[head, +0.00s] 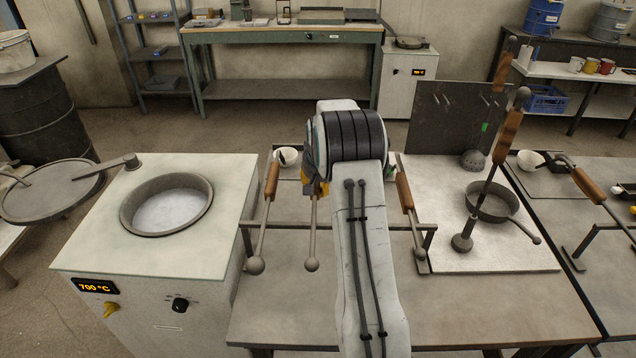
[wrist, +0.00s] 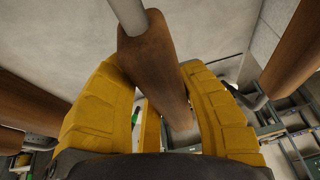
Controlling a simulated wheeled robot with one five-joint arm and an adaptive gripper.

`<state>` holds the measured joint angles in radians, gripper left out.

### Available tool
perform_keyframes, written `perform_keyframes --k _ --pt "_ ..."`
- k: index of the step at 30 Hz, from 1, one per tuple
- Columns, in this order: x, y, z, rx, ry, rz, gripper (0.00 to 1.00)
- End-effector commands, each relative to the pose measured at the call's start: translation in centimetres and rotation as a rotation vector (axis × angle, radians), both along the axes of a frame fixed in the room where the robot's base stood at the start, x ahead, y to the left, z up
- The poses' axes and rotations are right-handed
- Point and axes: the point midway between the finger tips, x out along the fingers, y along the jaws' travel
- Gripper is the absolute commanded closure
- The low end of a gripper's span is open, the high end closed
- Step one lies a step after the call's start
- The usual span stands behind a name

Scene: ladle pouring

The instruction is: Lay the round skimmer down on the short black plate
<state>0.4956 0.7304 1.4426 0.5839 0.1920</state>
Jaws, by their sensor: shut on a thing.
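My gripper (head: 318,188) is mostly hidden behind my arm in the head view. In the wrist view its yellow fingers (wrist: 160,110) are shut around a brown wooden handle (wrist: 152,55) with a grey rod. In the head view the rod of this tool runs down to a small round end (head: 312,264) beside the rack's rail. I cannot tell if the rail bears it, or surely if it is the round skimmer.
A furnace (head: 230,205) with a round pot opening (head: 165,205) stands at left. At right, a pan (head: 478,207) and a tall wooden-handled tool (head: 485,185) stand on a pale board (head: 450,262). A black upright panel (head: 435,120) is behind. The front tabletop (head: 490,320) is clear.

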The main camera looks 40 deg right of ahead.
Motion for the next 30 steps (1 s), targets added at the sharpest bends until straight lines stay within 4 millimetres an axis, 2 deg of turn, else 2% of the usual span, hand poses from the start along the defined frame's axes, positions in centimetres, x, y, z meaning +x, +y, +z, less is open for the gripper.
perform_keyframes --k 29,30 --pt "0.12 -0.07 -0.34 -0.003 -0.005 0.000 1.00" --pt "0.12 -0.07 -0.27 -0.003 -0.005 0.000 0.62"
